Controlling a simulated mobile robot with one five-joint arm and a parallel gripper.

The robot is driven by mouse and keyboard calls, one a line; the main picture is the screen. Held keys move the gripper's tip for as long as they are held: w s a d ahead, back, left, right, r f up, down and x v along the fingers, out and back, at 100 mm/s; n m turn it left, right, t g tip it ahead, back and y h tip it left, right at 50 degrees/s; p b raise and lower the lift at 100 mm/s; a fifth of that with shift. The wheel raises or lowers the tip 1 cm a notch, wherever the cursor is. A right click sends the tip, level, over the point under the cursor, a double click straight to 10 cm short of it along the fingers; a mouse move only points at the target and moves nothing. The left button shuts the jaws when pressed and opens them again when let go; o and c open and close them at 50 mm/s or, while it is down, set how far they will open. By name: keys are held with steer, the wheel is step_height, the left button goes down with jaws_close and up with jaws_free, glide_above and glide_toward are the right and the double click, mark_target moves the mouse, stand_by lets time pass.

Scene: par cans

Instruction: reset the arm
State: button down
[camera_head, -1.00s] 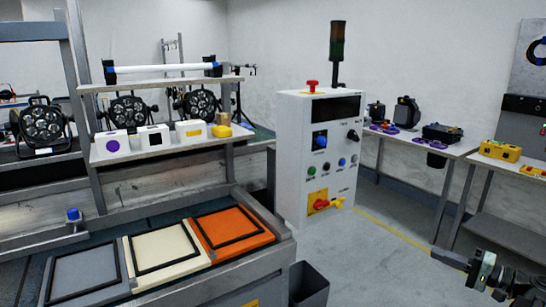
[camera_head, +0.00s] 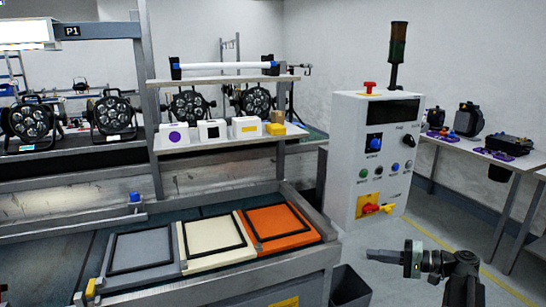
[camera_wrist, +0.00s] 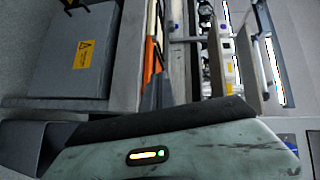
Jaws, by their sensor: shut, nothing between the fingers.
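My arm is at the lower right of the head view, with my gripper (camera_head: 370,254) pointing left, in front of the floor below the white control box. Its grey fingers look closed together, with nothing seen between them.
A bench holds grey, cream and orange framed pads (camera_head: 280,222). The control box (camera_head: 375,150) stands right of it, with a dark bin (camera_head: 350,288) below. Par cans (camera_head: 115,113) stand at the back left. A side table (camera_head: 470,150) is at the right.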

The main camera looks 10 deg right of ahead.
steer(key=w+a+f+n+g+h, duration=0.1)
steer(key=a+f+n+g, duration=0.2)
steer(key=a, duration=0.8)
steer(key=a+f+g+h, duration=0.1)
steer(key=a+f+g, duration=0.3)
steer(key=a, duration=0.7)
steer(key=s+a+f+n+g+h, duration=0.3)
steer(key=s+a+f+h, duration=0.4)
steer(key=a+f, duration=0.35)
steer(key=d+f+m+t+h, duration=0.15)
steer(key=d+h, duration=0.35)
steer(key=d, duration=0.5)
step_height(320, 180, up, 19)
steer(key=p, duration=2)
steer(key=shift+w+a, duration=0.2)
steer(key=shift+a, duration=0.15)
